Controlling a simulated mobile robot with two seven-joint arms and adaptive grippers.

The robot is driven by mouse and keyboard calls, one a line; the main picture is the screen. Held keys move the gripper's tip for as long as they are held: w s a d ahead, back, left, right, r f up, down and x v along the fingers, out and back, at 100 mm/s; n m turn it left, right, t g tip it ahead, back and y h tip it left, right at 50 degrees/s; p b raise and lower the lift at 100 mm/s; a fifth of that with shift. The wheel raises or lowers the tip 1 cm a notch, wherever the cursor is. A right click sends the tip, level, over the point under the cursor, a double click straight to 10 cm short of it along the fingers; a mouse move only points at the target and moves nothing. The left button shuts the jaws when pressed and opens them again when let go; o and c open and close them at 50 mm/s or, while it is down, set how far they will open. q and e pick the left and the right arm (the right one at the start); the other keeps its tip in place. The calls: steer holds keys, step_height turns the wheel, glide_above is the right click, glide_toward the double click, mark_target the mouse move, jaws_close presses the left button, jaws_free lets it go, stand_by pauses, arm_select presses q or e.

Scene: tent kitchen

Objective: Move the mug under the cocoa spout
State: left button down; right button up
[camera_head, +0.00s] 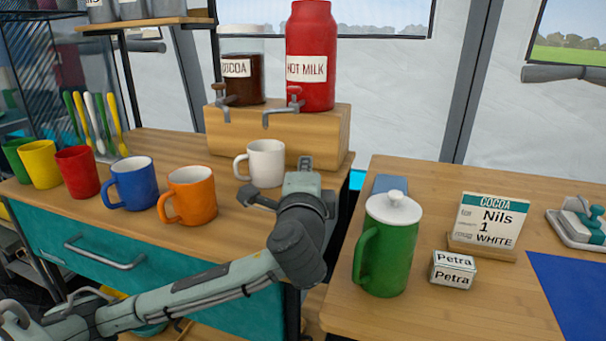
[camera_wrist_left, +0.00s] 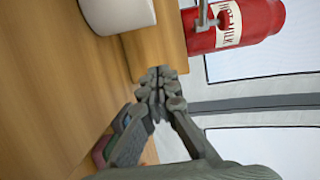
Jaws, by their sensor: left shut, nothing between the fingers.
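A white mug (camera_head: 265,163) stands upright on the wooden counter, in front of the wooden dispenser block. The left wrist view shows part of the mug (camera_wrist_left: 117,12) at its top edge. The cocoa dispenser (camera_head: 243,85) is brown, and its spout (camera_head: 223,114) is left of the mug in the head view. My right gripper is out of view.
Orange (camera_head: 193,198), blue (camera_head: 135,186), red (camera_head: 77,174), yellow and green mugs line the counter's left. On the right table (camera_head: 450,310) stand a green lidded jug (camera_head: 390,248), a box marked Petra (camera_head: 453,270) and an order card (camera_head: 491,219). A gap separates counter and table.

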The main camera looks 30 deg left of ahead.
mark_target(265, 157)
arm_select(q)
steer(key=x, duration=0.4)
steer(key=a, duration=0.2)
steer(key=shift+s+a, duration=0.5)
steer(key=shift+a, duration=0.5)
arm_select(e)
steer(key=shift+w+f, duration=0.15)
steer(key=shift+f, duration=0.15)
arm_select(q)
steer(key=shift+a, duration=0.1)
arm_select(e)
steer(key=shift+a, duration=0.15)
